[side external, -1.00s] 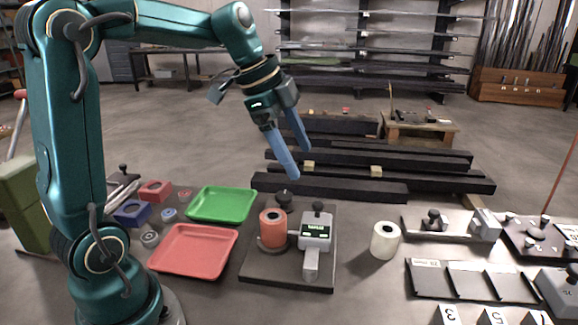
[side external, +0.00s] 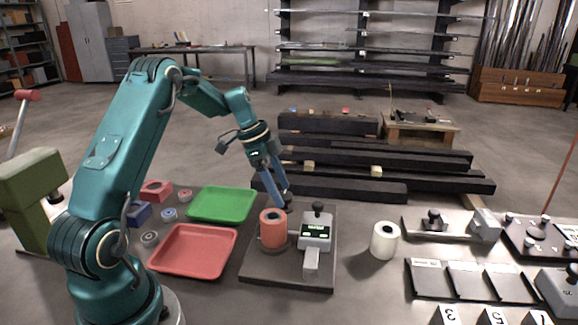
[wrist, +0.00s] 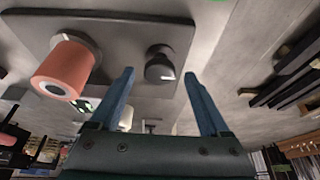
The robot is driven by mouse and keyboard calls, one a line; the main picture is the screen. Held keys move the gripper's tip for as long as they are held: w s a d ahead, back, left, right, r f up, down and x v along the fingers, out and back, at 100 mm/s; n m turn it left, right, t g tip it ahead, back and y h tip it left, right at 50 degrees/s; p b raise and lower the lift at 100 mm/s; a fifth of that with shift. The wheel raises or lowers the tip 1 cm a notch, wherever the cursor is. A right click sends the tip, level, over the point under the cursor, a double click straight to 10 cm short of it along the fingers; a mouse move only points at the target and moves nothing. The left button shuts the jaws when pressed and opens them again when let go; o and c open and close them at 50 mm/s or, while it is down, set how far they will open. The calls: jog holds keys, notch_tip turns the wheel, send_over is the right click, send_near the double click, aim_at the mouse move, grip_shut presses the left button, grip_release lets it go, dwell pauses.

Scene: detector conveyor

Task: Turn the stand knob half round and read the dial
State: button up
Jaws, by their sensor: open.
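The stand is a dark plate (side external: 262,272) on the table. It carries an upright orange-red cylinder (side external: 273,229) and a grey dial unit (side external: 316,243) with a small lit display, too small to read. A dark round knob (wrist: 160,66) stands near the plate's far edge, behind the cylinder; in the side view my fingers partly hide it. My gripper (side external: 281,195) is open with its blue fingers pointing down at the knob. In the wrist view the knob appears between and just beyond the two fingertips; I cannot tell whether they touch it.
A green tray (side external: 222,204) and a red tray (side external: 194,251) lie left of the stand. A white roll (side external: 385,240) stands to its right. Dark bars (side external: 345,188) lie close behind the stand. More fixtures (side external: 452,226) stand farther right.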

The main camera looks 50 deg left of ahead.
jog(key=shift+d+f, duration=0.1)
jog(key=shift+f, duration=0.15)
jog(key=shift+c, duration=0.3)
grip_shut()
